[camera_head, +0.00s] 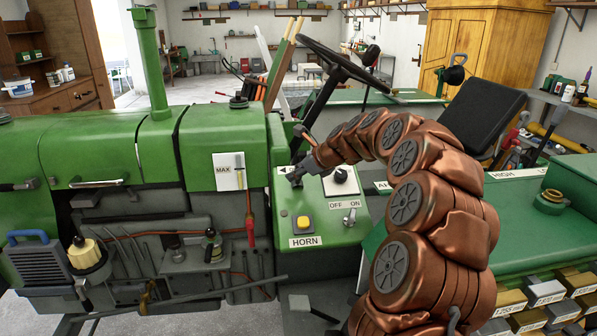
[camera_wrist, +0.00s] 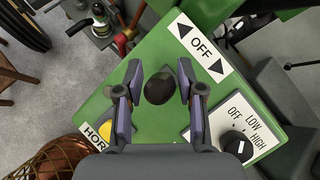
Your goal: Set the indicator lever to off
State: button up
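The indicator lever (camera_wrist: 159,88) shows in the wrist view as a round black knob on the green panel. The white label with OFF and two black arrows (camera_wrist: 202,43) lies beyond it, up and to the right. My gripper (camera_wrist: 158,85) is open, with one finger on each side of the knob and a visible gap on both sides. In the head view my gripper (camera_head: 296,177) is at the panel's upper left and covers most of the lever and part of the label.
A black rotary knob (camera_wrist: 236,147) marked OFF, LOW and HIGH is close on the right. The yellow HORN button (camera_head: 303,222) and an OFF/ON switch (camera_head: 350,217) sit lower on the panel. The steering wheel (camera_head: 343,66) rises behind my arm.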

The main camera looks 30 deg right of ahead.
jog(key=shift+o, duration=1.1)
jog(key=shift+d, duration=0.1)
jog(key=v, duration=1.2)
jog(key=shift+s, duration=0.1)
jog(key=s+a+f+n+g+y, duration=0.1)
jog(key=s+a+f+n+g, duration=0.25)
jog(key=s+a+n, duration=0.55)
jog(key=s+a+f+n+g, duration=0.2)
jog(key=s+a+f+n, duration=0.25)
jog(key=a, duration=0.85)
jog(key=s+a+f+n+g+h, duration=0.1)
jog(key=s+f+n+g+h, duration=0.1)
jog(key=s+n, duration=0.6)
jog(key=s+a+f+n+g+h, duration=0.1)
jog(key=s+f+n+g, duration=0.3)
jog(key=s, duration=1.5)
notch_tip(320, 180, down, 3)
jog(key=n+h, duration=0.1)
jog(key=n, duration=0.2)
jog(key=shift+s+a+n, duration=0.2)
jog(key=shift+a+n, duration=0.05)
jog(key=shift+n, duration=0.1)
